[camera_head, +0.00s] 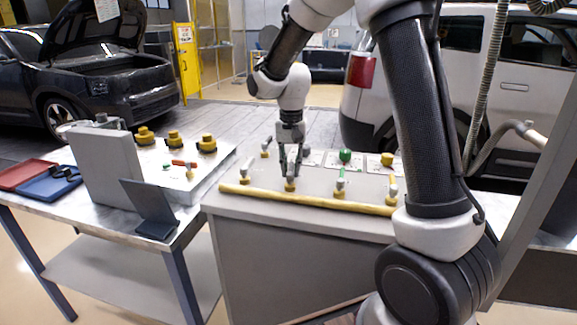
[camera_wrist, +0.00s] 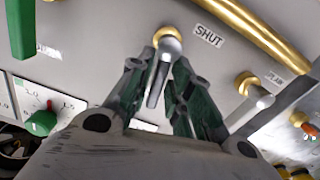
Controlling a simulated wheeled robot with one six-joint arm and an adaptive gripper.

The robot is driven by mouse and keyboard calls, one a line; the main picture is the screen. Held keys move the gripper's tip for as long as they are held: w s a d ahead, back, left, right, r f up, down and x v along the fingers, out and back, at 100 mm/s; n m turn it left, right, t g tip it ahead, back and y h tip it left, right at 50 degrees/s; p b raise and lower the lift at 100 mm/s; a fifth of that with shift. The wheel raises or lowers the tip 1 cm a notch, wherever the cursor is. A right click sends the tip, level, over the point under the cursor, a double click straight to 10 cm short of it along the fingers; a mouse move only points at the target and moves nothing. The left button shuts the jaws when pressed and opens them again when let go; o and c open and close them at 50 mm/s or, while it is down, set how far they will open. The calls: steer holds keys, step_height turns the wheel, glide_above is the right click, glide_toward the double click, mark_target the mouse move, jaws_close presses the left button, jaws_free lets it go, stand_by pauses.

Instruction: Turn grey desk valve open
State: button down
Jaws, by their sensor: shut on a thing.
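The grey desk valve (camera_wrist: 157,80) shows in the wrist view as a grey lever on a round hub with a brass-coloured base. A SHUT label (camera_wrist: 209,35) is on the panel to the right of the hub. The lever lies between the two green-grey fingers of my gripper (camera_wrist: 157,88), which is shut on it. In the head view my gripper (camera_head: 290,170) points down over this valve (camera_head: 291,185) near the front edge of the grey desk (camera_head: 232,176). The fingers hide part of the lever there.
A green knob (camera_head: 345,156) and a yellow knob (camera_head: 387,159) are farther back. A yellow pipe (camera_head: 310,201) runs along the front edge. A side table (camera_head: 105,187) stands left.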

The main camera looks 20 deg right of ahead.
steer(key=shift+s+d+m, duration=0.2)
steer(key=shift+m, duration=0.8)
steer(key=c, duration=1.5)
jaws_free()
steer(key=shift+r, duration=0.1)
step_height(320, 180, up, 12)
